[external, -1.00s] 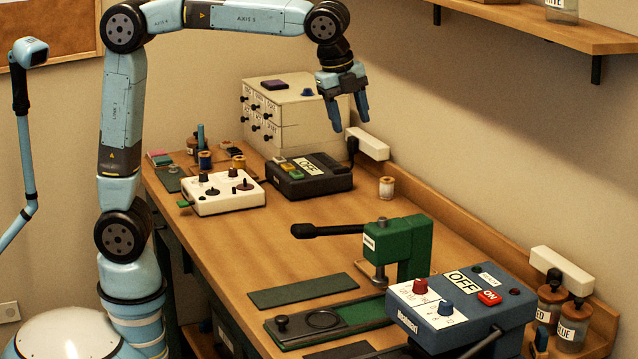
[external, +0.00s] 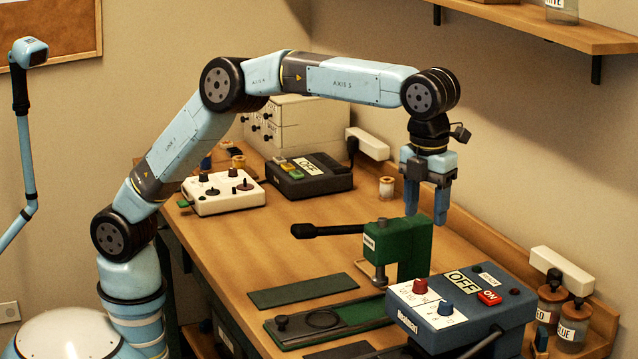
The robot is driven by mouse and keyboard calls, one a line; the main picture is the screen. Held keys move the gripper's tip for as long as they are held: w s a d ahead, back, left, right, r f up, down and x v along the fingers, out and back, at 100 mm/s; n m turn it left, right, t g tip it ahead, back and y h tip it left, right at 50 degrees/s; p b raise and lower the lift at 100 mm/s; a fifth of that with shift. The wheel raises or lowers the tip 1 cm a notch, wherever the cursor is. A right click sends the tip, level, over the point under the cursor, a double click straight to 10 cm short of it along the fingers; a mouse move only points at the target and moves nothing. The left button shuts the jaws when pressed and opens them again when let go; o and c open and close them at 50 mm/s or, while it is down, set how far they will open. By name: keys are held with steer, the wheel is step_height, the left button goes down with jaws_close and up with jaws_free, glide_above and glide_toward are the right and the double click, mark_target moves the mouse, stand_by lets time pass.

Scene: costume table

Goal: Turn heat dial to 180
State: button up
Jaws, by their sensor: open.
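A blue control box (external: 462,312) stands at the front right of the table. Its top carries a red dial (external: 420,286) and a blue dial (external: 445,309) on a white scale panel. The scale print is too small to read, so I cannot tell which dial is for heat or where it points. My gripper (external: 426,214) is open and empty, pointing down. In the picture it is above the green press and up from the box, apart from both dials.
A green press (external: 412,248) with a black lever (external: 325,230) stands left of and behind the box. The box also has a red ON button (external: 489,297) and an OFF sign (external: 462,282). Two jars (external: 572,322) stand to its right.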

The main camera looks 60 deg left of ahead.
mark_target(421, 281)
steer(key=f, duration=1.4)
steer(key=shift+s+d, duration=0.1)
steer(key=shift+d, duration=0.1)
jaws_close()
